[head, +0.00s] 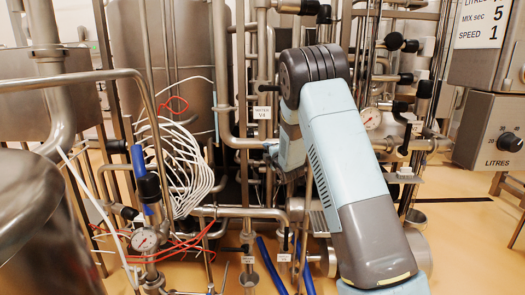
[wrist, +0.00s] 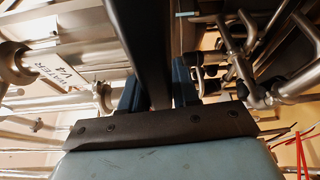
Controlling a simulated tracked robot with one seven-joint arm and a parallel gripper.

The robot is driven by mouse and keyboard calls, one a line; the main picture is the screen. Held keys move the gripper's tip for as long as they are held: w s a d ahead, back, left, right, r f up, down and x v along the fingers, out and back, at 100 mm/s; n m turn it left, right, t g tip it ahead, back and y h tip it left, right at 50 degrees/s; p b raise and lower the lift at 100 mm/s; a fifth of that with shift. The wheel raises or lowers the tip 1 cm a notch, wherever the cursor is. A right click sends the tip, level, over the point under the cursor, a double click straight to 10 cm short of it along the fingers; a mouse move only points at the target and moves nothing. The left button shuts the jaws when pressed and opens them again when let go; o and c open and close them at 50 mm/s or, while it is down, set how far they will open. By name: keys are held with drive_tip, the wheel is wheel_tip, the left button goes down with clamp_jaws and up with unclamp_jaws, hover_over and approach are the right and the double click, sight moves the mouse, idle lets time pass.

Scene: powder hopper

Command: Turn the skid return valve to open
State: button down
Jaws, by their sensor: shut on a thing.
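In the wrist view, the two blue fingers of my gripper (wrist: 158,92) stand on either side of a long dark bar (wrist: 151,45). My gripper is shut on this bar, which looks like a valve handle and runs up out of the picture. A white tag reading WATER V4 (wrist: 52,66) is on the pipework to its left. In the head view my arm hides most of the gripper and the bar; the WATER V4 tag (head: 263,113) hangs left of the arm. I cannot tell which valve is the skid return valve; no readable tag names it.
Steel pipes crowd around my arm. A coil of white hose (head: 180,165) and red cables (head: 175,250) hang at left. A gauge (head: 145,240) stands at lower left, another gauge (head: 371,118) right of my arm. A LITRES dial box (head: 490,130) is at right.

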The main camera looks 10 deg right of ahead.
drive_tip(key=shift+s+a+f, duration=0.1)
drive_tip(key=shift+s+f, duration=0.05)
drive_tip(key=shift+f, duration=0.4)
drive_tip(key=shift+s+a+f, duration=0.1)
drive_tip(key=shift+f, duration=0.4)
drive_tip(key=shift+a+g, duration=0.1)
drive_tip(key=shift+g, duration=0.2)
drive_tip(key=c, duration=1)
unclamp_jaws()
drive_tip(key=shift+o, duration=0.2)
drive_tip(key=v, duration=1.3)
drive_tip(key=shift+s, duration=0.25)
drive_tip(key=shift+r, duration=0.1)
